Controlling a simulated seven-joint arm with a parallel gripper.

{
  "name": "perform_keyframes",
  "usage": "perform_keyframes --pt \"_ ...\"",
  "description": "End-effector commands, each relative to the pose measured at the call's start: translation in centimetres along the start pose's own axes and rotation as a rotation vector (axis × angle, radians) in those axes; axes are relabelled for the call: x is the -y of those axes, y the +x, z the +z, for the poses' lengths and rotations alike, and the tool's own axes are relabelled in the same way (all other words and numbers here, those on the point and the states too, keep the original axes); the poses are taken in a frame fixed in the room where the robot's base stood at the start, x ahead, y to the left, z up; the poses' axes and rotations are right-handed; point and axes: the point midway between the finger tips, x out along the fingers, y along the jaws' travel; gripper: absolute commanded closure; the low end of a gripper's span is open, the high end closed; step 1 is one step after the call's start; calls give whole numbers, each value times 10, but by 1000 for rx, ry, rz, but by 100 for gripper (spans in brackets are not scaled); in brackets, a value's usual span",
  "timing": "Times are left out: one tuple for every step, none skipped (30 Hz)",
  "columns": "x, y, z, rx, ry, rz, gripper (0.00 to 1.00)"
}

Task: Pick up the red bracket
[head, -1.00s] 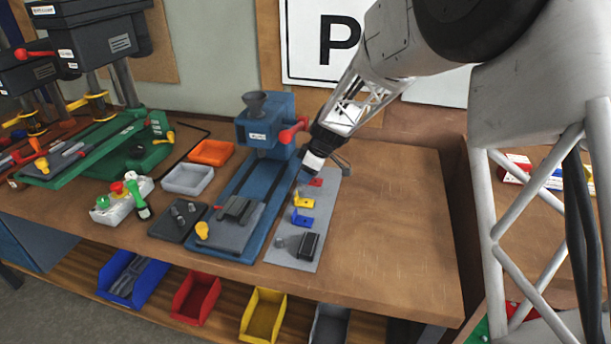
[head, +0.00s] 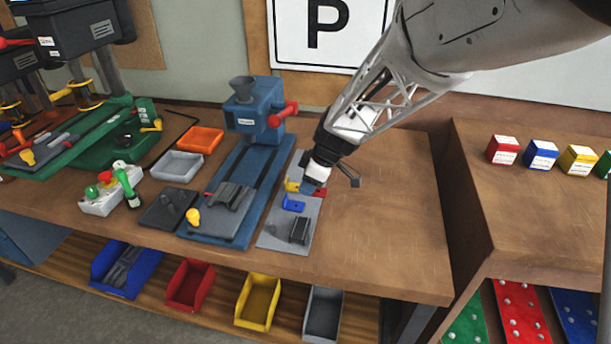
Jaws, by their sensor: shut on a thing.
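My gripper (head: 316,179) reaches down from the upper right, over the grey mat (head: 268,238) on the workbench. Its jaws are shut on the red bracket (head: 320,192), of which only a small red part shows at the tip. The arm's end hides the rest, and I cannot tell whether the bracket touches the mat. The yellow bracket (head: 292,186) is just left of the gripper tip, partly covered. The blue bracket (head: 294,204) lies on the mat below it in the picture.
A dark block (head: 300,231) sits near the mat's front end. A blue machine (head: 256,112) with a red handle stands to the left. Orange (head: 201,139) and grey (head: 177,165) trays lie farther left. The bench right of the mat is clear. Small coloured boxes (head: 541,154) stand on the right shelf.

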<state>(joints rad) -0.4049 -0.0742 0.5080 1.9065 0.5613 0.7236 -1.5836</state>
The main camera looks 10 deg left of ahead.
Motion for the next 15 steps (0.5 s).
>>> perform_keyframes --pt "3 -2 1 0 0 1 83" --pt "5 -2 2 -1 0 1 83" --pt "7 -3 3 -1 0 1 83" --pt "8 -3 3 0 0 1 83" --pt "9 -3 4 0 0 1 83" --pt "10 -3 4 0 0 1 83" --pt "11 -4 5 0 0 1 83" --pt "11 -4 5 0 0 1 83" --pt "12 -4 5 0 0 0 83" --pt "12 -4 5 0 0 0 83" --pt "13 -4 5 0 0 0 83" --pt "13 -4 6 0 0 0 83" --pt "13 -4 6 0 0 0 83" --pt "13 -4 6 0 0 0 83" --pt "13 -4 6 0 0 0 83"
